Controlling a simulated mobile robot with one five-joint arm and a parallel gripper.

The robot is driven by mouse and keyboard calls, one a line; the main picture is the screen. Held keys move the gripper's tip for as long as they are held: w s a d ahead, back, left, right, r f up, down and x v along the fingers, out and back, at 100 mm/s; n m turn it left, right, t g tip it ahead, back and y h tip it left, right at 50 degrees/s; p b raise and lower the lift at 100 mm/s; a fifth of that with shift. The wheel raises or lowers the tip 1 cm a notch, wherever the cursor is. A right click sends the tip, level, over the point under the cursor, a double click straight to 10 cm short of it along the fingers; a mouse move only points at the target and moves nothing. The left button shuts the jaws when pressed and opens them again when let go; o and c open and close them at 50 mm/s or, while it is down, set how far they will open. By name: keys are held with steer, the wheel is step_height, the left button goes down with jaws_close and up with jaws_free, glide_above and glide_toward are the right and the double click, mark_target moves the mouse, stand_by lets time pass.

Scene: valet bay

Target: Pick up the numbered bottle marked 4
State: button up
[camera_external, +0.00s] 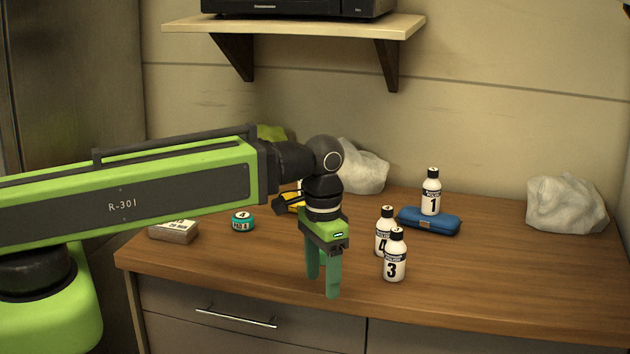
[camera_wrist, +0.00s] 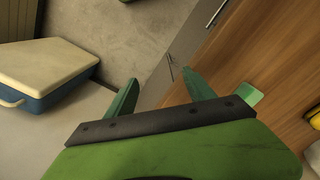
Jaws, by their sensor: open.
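The bottle marked 4 (camera_external: 382,240) is white with a black cap and stands upright on the wooden counter. The bottle marked 3 (camera_external: 394,258) stands in front of it and hides part of its right side. A similar bottle marked 1 (camera_external: 432,198) is upright farther back, at the blue case. My gripper (camera_external: 322,282) points down over the counter's front part, left of bottles 4 and 3, apart from them. Its green fingers are open and empty. In the wrist view my gripper (camera_wrist: 160,78) has nothing between its fingers; no numbered bottle can be made out there.
The blue case (camera_external: 430,224) lies behind bottles 3 and 4. White crumpled bags (camera_external: 567,205) lie at the back. A teal tin (camera_external: 243,221) and a small box (camera_external: 175,231) are left. The counter's right front is clear. A blue cooler (camera_wrist: 45,75) stands on the floor.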

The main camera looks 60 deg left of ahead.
steer(key=shift+o, duration=0.5)
step_height(320, 180, up, 17)
steer(key=n+p, duration=1.4)
steer(key=p, duration=0.3)
glide_above(387, 225)
steer(key=w+a, duration=0.1)
steer(key=f+b, duration=1.8)
steer(key=shift+a, duration=0.25)
steer(key=shift+r, duration=0.15)
jaws_close()
